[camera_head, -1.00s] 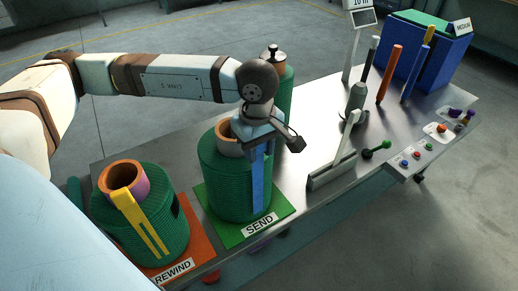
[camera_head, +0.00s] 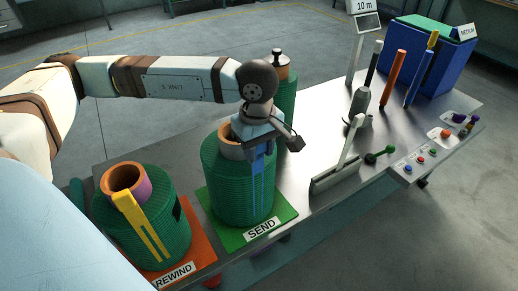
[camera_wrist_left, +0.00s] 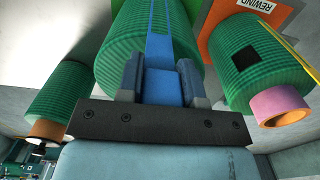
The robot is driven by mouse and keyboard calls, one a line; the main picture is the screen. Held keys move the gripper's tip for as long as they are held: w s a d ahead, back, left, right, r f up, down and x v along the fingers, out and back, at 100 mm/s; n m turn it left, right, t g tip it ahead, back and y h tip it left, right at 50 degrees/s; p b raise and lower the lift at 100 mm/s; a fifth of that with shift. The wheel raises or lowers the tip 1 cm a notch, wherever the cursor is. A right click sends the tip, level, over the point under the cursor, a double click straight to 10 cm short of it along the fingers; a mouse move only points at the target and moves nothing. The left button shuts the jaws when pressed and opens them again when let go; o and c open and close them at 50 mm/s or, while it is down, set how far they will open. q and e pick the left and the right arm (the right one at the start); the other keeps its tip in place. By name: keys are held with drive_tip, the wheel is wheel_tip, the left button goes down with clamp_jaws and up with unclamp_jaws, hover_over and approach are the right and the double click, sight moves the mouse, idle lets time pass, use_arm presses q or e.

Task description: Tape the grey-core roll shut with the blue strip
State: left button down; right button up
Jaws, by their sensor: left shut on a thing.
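A green netting roll (camera_head: 225,185) stands upright on the green SEND mat (camera_head: 285,212). Its core (camera_head: 229,150) looks greyish outside and tan inside, partly hidden by my arm. My left gripper (camera_head: 258,150) is at the roll's upper side, pointing down. In the left wrist view my left gripper (camera_wrist_left: 161,78) is shut on the blue strip (camera_wrist_left: 161,85). The strip runs from between the fingers along the netting roll (camera_wrist_left: 120,45). In the head view the blue strip (camera_head: 257,182) hangs down the roll's side; I cannot tell whether its whole length touches. My right gripper is not in view.
A roll with an orange and purple core (camera_head: 147,185) and a yellow strip (camera_head: 140,225) stands on the orange REWIND mat (camera_head: 203,245). Another green roll (camera_head: 286,97) stands behind. A lever (camera_head: 335,165), upright coloured rods (camera_head: 393,75) and a blue bin (camera_head: 445,70) are to the right.

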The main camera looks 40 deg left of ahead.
use_arm(q)
drive_tip(key=c, duration=0.7)
unclamp_jaws()
wheel_tip(320, 180, up, 14)
drive_tip(key=shift+a, duration=0.2)
drive_tip(key=shift+f, duration=0.15)
